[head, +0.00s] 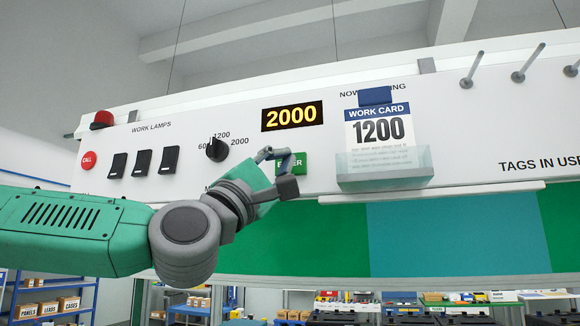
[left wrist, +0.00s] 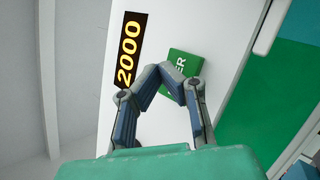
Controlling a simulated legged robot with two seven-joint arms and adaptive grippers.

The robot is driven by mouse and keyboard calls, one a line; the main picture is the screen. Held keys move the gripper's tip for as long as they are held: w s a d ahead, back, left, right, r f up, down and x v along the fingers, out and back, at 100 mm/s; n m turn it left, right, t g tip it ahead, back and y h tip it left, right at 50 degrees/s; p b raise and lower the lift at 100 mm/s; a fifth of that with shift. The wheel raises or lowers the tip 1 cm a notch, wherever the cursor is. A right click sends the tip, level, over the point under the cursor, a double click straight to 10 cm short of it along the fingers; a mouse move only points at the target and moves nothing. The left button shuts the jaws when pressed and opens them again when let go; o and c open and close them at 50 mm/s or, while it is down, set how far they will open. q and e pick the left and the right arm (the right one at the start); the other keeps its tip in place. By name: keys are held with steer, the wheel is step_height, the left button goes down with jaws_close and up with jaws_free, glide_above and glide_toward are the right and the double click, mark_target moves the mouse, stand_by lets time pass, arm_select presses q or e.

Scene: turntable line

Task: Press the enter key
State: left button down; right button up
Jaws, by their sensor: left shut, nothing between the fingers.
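The green enter key (head: 298,164) is on the white panel, right of the black knob and below the display. My left gripper (head: 274,154) is shut and empty, with its fingertips at the key's left side, covering part of its label. In the left wrist view, the closed fingertips (left wrist: 166,70) overlap the lower left part of the green enter key (left wrist: 190,68); only "ER" shows. I cannot tell whether they touch it. The display (head: 292,116) reads 2000, and it also shows in the left wrist view (left wrist: 129,50). My right gripper is not in view.
The black knob (head: 216,149) has a scale with 1200 and 2000. A work card (head: 380,128) reading 1200 stands in a clear holder (head: 385,168) right of the key. Three black lamp switches (head: 142,162) and a red call button (head: 88,160) are at left. Pegs (head: 473,70) stick out at upper right.

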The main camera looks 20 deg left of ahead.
arm_select(q)
steer(key=shift+w, duration=0.15)
steer(key=shift+w+d, duration=0.1)
steer(key=shift+w, duration=0.15)
steer(key=shift+w+r, duration=0.1)
steer(key=shift+w, duration=0.25)
stand_by(0.7)
steer(key=shift+s+b, duration=0.1)
steer(key=shift+b, duration=0.2)
steer(key=shift+s+b, duration=0.4)
steer(key=shift+s, duration=0.35)
steer(key=shift+s, duration=0.1)
steer(key=shift+s+b, duration=1.05)
steer(key=shift+s, duration=1.3)
